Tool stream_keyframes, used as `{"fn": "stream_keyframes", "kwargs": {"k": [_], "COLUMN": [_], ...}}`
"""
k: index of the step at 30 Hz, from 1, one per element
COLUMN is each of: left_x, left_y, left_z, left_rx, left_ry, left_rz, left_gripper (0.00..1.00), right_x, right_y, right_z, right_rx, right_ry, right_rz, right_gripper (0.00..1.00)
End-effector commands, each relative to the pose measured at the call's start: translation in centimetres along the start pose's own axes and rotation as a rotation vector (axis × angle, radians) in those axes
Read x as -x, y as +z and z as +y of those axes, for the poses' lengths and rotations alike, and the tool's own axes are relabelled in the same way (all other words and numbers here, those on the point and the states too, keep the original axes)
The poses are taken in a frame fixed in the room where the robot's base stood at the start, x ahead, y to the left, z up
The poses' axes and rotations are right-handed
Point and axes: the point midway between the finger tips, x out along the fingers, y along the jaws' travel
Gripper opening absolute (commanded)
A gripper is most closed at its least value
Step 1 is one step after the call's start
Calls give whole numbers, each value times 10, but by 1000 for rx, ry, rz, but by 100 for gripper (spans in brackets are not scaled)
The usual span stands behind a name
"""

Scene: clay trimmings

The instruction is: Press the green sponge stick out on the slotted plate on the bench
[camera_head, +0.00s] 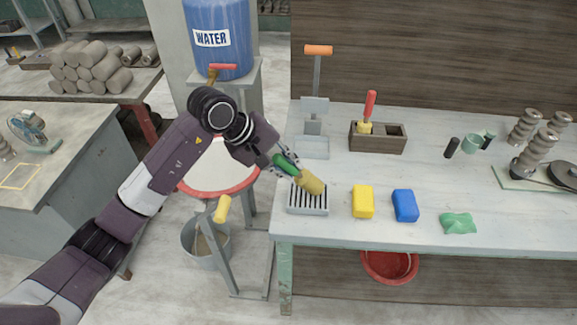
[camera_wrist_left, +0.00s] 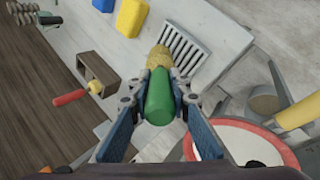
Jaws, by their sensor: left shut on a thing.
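The green sponge stick (camera_head: 310,181) has a green handle and a yellow-tan sponge head. My left gripper (camera_head: 285,162) is shut on its green handle, and the stick tilts with its head down to the right. The head is at the slotted plate (camera_head: 294,208), a grey plate with dark slots near the bench's left front. I cannot tell for sure whether the head presses on the slots. In the left wrist view the green handle (camera_wrist_left: 159,98) sits between the fingers, with the head in front of the slotted plate (camera_wrist_left: 189,47). My right gripper is not in view.
A yellow block (camera_head: 363,201), a blue block (camera_head: 405,205) and a crumpled green cloth (camera_head: 458,223) lie right of the plate. A wooden box (camera_head: 378,144) with a red-handled stick stands behind. A red-rimmed basin (camera_head: 218,180) is left of the bench (camera_head: 430,180).

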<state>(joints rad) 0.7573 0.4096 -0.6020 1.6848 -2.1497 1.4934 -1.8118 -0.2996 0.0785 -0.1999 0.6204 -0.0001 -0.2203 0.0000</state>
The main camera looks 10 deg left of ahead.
Motion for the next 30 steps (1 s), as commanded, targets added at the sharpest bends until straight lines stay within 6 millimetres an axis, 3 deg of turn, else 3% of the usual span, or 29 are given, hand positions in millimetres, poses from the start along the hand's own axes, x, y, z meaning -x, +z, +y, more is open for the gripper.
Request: {"fn": "stream_keyframes", "kwargs": {"k": [8, 30], "left_x": [-1, 49], "left_y": [1, 2], "left_z": [-2, 33], "left_rx": [2, 0], "left_ry": [-8, -3], "left_rz": [-3, 0], "left_gripper": [0, 0], "right_x": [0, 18], "right_y": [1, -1], "right_z": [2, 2], "right_rx": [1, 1], "right_ry": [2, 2], "right_rz": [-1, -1], "right_gripper": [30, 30]}}
